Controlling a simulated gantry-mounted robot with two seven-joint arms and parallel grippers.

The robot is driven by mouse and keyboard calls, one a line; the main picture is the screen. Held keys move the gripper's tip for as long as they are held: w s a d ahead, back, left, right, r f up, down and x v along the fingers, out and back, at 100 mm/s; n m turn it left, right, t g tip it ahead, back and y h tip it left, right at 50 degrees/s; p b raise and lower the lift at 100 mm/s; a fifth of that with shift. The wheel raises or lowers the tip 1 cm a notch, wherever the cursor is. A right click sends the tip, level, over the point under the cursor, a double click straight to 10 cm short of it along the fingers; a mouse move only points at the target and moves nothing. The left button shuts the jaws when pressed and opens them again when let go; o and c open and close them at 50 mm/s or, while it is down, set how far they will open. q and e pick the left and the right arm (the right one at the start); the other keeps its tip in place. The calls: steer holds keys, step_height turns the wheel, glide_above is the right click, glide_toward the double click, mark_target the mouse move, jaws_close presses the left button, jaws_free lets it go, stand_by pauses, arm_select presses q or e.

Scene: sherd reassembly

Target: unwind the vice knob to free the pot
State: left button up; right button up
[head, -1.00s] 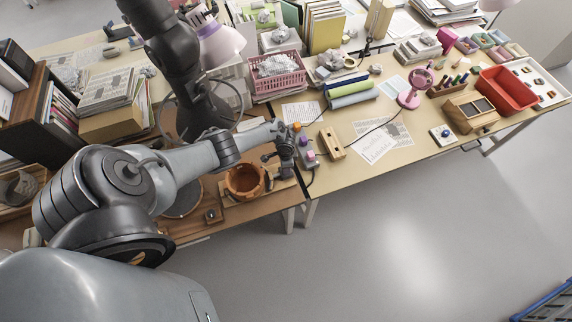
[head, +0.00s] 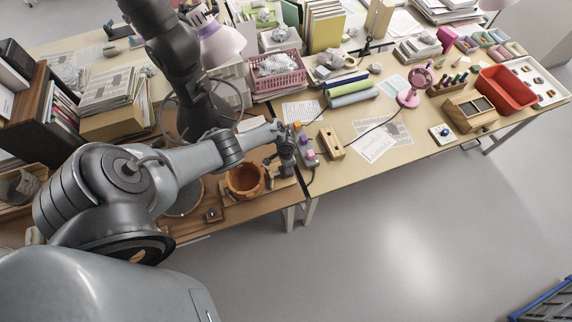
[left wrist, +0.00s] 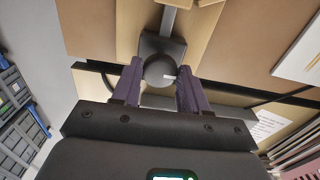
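The orange-brown pot (head: 245,194) stands on the wooden bench in the head view, open side up, with an uneven rim. My left gripper (head: 287,166) is just right of it, pointing down over the vice, which it largely hides. In the left wrist view, the dark round vice knob (left wrist: 158,70) has a small white mark and sits before a dark block with a grey rod behind it. The two purplish fingers of my left gripper (left wrist: 159,72) stand either side of the knob. I cannot tell whether they touch it. My right gripper is not in view.
A pink basket (head: 277,72) is behind. Papers (head: 381,140) lie farther right. Open floor lies in front.

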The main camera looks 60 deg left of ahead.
arm_select(q)
steer(key=o, duration=0.4)
steer(key=shift+c, duration=0.2)
steer(key=shift+r+p, duration=0.5)
steer(key=shift+r, duration=0.15)
step_height(320, 180, up, 10)
steer(key=p, duration=0.4)
steer(key=shift+f+p, duration=0.2)
steer(key=shift+p, duration=0.2)
